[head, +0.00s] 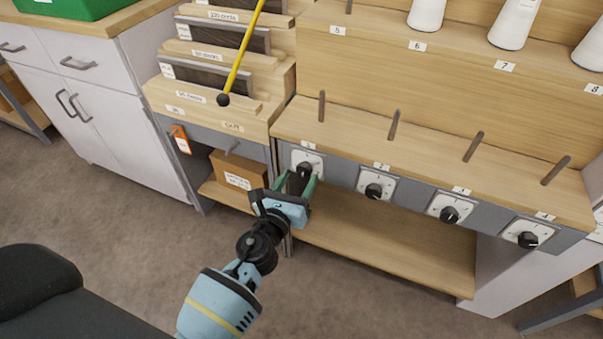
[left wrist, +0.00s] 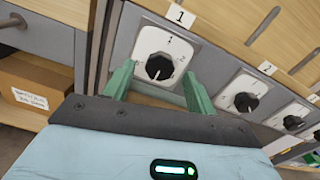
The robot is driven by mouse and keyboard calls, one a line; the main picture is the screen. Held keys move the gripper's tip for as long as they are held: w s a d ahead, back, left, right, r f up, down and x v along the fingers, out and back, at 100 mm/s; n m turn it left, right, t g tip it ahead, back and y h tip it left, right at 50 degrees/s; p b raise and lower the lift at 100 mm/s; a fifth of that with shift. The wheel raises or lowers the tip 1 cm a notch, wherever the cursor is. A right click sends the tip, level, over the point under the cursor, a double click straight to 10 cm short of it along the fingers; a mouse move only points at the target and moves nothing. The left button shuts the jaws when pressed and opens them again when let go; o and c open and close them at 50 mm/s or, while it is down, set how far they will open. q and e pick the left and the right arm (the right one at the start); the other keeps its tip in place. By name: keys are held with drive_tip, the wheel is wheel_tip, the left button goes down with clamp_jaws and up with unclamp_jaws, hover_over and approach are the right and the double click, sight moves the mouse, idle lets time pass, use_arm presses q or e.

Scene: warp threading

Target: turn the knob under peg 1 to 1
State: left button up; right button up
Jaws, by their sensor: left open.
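The knob under peg 1 (head: 305,169) is black on a white dial plate, set in the grey front strip below peg 1 (head: 322,105). In the left wrist view this knob (left wrist: 160,67) shows whole, with digits around it and a white "1" label above. I cannot tell surely which digit its pointer marks. My left gripper (head: 298,184) is open, its green fingers pointing at the knob from in front. In the left wrist view the fingers (left wrist: 158,85) stand apart on either side below the knob, with no visible grip on it. My right gripper is not in view.
More knobs sit to the right, under peg 2 (head: 374,191), peg 3 (head: 449,214) and peg 4 (head: 527,239). A cardboard box (head: 238,172) stands on the low shelf at left. A yellow rod (head: 242,50) slants above the drawers. The floor in front is clear.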

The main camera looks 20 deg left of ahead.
sight(305, 169)
use_arm(q)
drive_tip(key=shift+w+d, duration=0.1)
drive_tip(key=shift+w, duration=1.25)
drive_tip(key=shift+c, duration=0.2)
drive_tip(key=c, duration=0.9)
